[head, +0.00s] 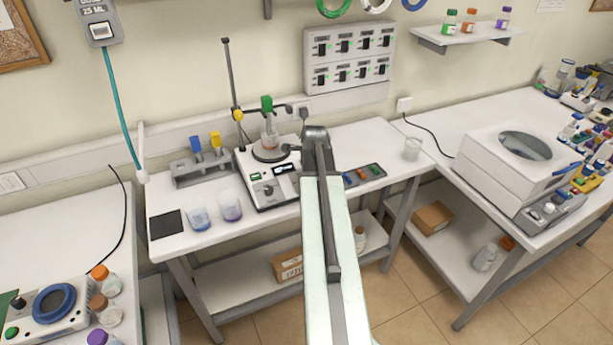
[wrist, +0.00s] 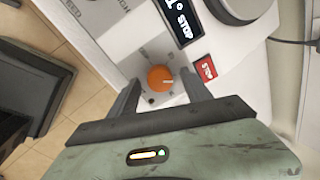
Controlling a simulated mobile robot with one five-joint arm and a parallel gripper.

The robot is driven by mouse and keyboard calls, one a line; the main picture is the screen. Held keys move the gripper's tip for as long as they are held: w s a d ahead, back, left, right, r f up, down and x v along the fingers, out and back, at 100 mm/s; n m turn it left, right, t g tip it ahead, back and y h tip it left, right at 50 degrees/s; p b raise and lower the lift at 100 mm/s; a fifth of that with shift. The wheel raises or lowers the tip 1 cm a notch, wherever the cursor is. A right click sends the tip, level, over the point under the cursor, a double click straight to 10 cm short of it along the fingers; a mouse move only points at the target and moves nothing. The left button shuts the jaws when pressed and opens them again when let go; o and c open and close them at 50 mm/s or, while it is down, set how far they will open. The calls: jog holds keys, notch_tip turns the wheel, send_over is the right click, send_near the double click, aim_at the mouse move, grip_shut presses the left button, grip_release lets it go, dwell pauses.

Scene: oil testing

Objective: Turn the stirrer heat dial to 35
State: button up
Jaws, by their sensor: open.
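The stirrer (head: 268,200) is a white box with a round top plate, a display and small controls on its front, standing on the middle table in the head view. In the wrist view, an orange dial (wrist: 160,78) with a pale pointer mark sits on its panel. Its label is too small to read. My gripper (wrist: 160,86) is open, with one finger on each side of the dial. I cannot tell whether the fingers touch it. A display (wrist: 183,22) reading STOP and a red STOP button (wrist: 206,69) are near the dial. My arm hides the stirrer's right side in the head view.
A stand rod (head: 231,80) rises behind the stirrer, with a green-topped holder over a vessel (head: 269,137) on the plate. A small tray (head: 364,175) lies to the right.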

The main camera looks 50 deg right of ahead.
jog(key=p+v, duration=0.7)
jog(key=shift+r, duration=0.35)
jog(key=shift+s+a, duration=0.1)
jog(key=w+a+f+n+g+y, duration=0.1)
jog(key=w+a+n, duration=0.3)
jog(key=a+n, duration=0.65)
jog(key=w+a+n+y, duration=0.1)
jog(key=w+a+n, duration=0.35)
jog(key=a, duration=1.15)
jog(key=s+a+n+g, duration=0.2)
jog(key=a+n, duration=0.9)
jog(key=a, duration=0.7)
notch_tip(320, 180, down, 7)
jog(key=s+b, duration=0.2)
jog(key=b, duration=0.4)
jog(key=shift+s+g, duration=0.25)
jog(key=shift+g, duration=0.15)
